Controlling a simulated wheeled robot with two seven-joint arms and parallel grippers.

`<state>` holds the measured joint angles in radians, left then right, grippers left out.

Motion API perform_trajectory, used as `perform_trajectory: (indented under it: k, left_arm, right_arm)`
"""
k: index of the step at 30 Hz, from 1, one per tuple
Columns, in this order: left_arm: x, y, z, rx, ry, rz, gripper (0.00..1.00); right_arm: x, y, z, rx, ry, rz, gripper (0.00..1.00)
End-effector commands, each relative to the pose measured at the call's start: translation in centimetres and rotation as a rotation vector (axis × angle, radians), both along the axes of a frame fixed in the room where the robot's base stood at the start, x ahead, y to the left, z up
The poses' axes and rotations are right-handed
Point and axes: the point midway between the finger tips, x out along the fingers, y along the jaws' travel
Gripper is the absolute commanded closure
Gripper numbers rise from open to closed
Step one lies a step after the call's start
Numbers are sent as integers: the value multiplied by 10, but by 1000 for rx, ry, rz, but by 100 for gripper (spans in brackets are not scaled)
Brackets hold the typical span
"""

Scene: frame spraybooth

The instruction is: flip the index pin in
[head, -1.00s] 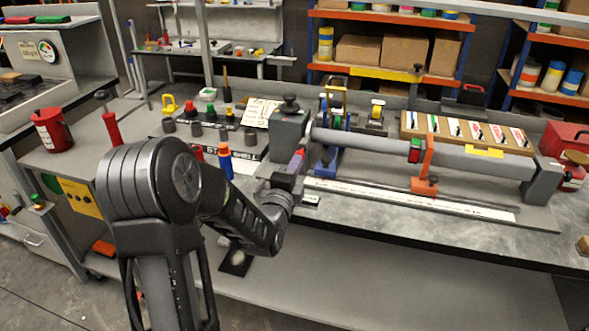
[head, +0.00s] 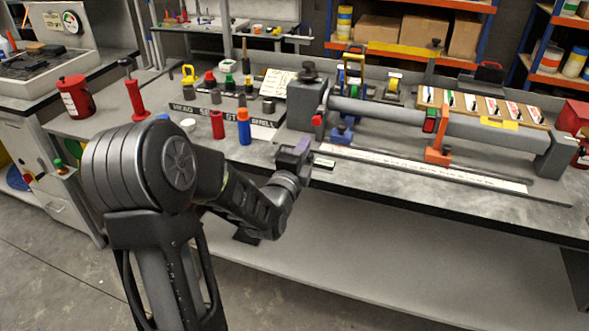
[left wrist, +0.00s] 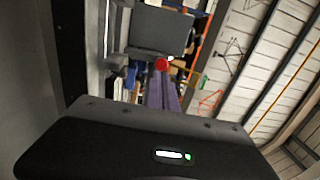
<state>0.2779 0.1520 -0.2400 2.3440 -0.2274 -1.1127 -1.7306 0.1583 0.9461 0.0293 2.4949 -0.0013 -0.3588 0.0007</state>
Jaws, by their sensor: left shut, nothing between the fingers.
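A red knob (head: 317,121), which I take for the index pin, sits low on the front of the grey left end block (head: 305,105) of the long tube fixture. It also shows in the left wrist view (left wrist: 162,65), just beyond my fingertips. My left gripper (head: 304,147) is below and slightly left of the knob, at the bench's front edge. Its purple fingers (left wrist: 163,90) are shut and empty. In the left wrist view they point toward the knob; I cannot tell whether they touch it. My right gripper is out of view.
The grey tube (head: 385,118) runs right from the block, with an orange bracket (head: 438,145) on it. A white scale strip (head: 430,168) lies in front. Red and blue bottles (head: 244,127) stand left of the block. A red can (head: 76,97) is farther left.

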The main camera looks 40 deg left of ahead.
Motion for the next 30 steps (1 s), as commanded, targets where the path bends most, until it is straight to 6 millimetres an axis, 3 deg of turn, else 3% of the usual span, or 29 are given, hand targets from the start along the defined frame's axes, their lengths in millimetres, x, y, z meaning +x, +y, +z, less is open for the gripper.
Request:
perform_trajectory:
  k: [6, 12, 30]
  left_arm:
    - [-42, -15, -3, -1, -3, 0, 100]
    - [-57, -20, -6, 0, -4, -1, 100]
    - [-62, -23, -4, -1, -1, -2, 100]
  right_arm:
    - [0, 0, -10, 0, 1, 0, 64]
    - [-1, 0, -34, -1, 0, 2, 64]
    - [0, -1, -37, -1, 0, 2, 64]
